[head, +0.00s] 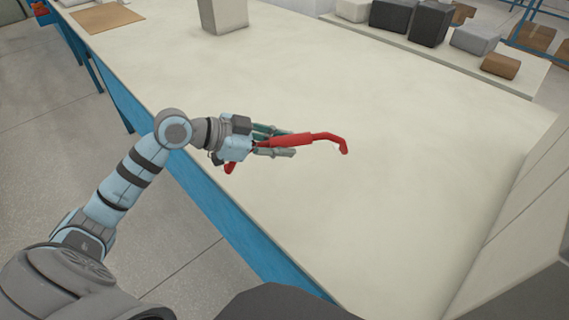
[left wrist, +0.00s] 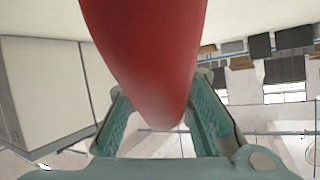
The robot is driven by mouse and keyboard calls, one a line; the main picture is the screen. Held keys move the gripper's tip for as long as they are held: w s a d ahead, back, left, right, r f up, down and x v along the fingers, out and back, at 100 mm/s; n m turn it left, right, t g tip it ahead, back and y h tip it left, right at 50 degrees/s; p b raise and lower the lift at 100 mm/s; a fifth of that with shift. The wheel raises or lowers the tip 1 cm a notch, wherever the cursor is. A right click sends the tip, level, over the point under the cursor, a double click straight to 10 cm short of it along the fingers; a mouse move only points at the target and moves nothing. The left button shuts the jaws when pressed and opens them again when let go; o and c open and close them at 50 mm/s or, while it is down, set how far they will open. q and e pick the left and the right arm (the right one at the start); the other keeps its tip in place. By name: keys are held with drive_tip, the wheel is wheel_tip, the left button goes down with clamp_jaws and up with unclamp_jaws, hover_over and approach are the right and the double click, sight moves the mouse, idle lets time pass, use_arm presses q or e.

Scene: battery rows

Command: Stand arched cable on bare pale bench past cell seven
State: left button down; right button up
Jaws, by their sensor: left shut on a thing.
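The arched cable (head: 318,137) is red, with a thick middle and bent ends. In the head view one end hangs down at its right and the other shows below my left gripper, near the bench's front edge. My left gripper (head: 275,143) is shut on the cable's middle. In the left wrist view the cable (left wrist: 145,55) fills the space between the two fingers (left wrist: 165,120). The pale bench (head: 400,190) is bare under and around the cable. Whether the cable touches the bench I cannot tell. No cell seven can be made out. My right gripper is not in view.
A pale box (head: 223,14) stands at the bench's back. A brown board (head: 105,18) lies at the far left. A shelf along the right back holds several grey, dark and brown blocks (head: 430,24). A pale upright panel (head: 520,225) borders the right side. The bench middle is clear.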

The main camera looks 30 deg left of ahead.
use_arm(q)
drive_tip(key=shift+w+f, duration=0.4)
drive_tip(key=shift+w, duration=0.2)
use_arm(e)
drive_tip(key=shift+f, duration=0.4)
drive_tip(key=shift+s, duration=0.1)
use_arm(q)
drive_tip(key=shift+s+a+r+p, duration=0.1)
drive_tip(key=shift+p, duration=0.35)
wheel_tip(320, 180, down, 9)
drive_tip(key=b, duration=0.6)
drive_tip(key=shift+b, duration=0.4)
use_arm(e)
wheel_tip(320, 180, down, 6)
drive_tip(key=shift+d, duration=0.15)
use_arm(q)
drive_tip(key=shift+f+b, duration=0.35)
drive_tip(key=shift+f, duration=0.25)
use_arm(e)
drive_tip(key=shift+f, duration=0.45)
use_arm(q)
drive_tip(key=c, duration=1.3)
unclamp_jaws()
